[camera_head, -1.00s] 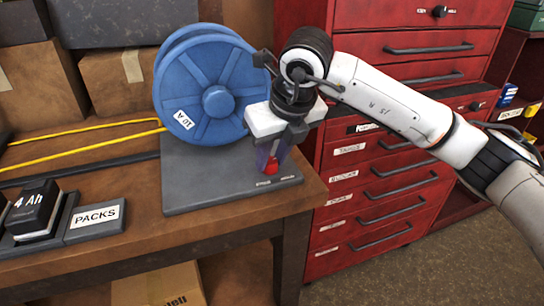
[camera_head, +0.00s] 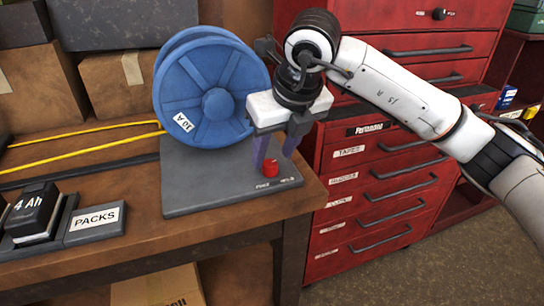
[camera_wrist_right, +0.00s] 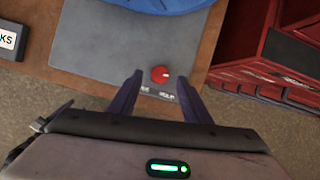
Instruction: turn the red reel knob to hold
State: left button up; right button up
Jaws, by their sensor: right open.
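The red reel knob (camera_head: 270,167) stands on the grey base plate (camera_head: 205,195) of the blue cable reel (camera_head: 215,88), near the plate's front right corner. Small labels on the plate lie in front of it; the right one appears to read HOLD. My right gripper (camera_head: 274,158) is open and empty, its fingers pointing down just above the knob. In the right wrist view the knob (camera_wrist_right: 160,74) shows between and slightly beyond the spread fingertips (camera_wrist_right: 158,82), clear of both. A pale mark shows on its right side. My left gripper is not in view.
The wooden bench (camera_head: 130,250) ends just right of the plate. A red drawer cabinet (camera_head: 400,90) stands close behind and right of my right arm. A battery pack (camera_head: 35,210) and a PACKS sign (camera_head: 95,220) sit at left, with a yellow cable (camera_head: 80,140) behind.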

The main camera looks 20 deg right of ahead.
jog(key=v, duration=0.7)
jog(key=shift+r, duration=0.25)
jog(key=shift+s, duration=0.1)
